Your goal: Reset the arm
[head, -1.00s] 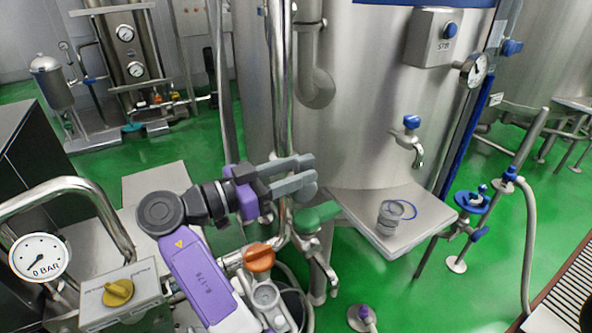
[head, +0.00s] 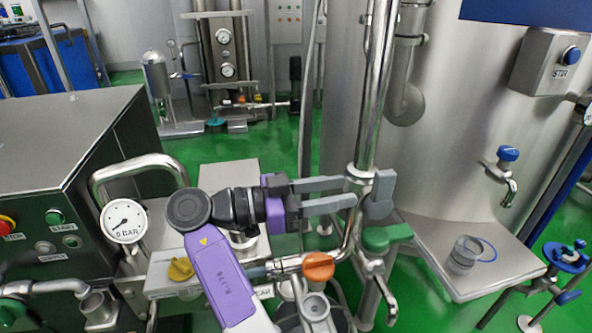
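My gripper (head: 350,192) is in the middle of the head view, at the end of my purple and black arm. Its two grey fingers point right with a clear gap between them, and I see nothing held in the gap. The fingertips overlap the upright steel pipe (head: 375,90) in the picture. I cannot tell whether they touch it. A grey part (head: 380,195) shows just right of the fingertips, above a green valve handle (head: 387,237).
An orange valve handle (head: 318,266) is below the gripper. A pressure gauge (head: 124,221) and a steel cabinet (head: 70,130) are on the left.

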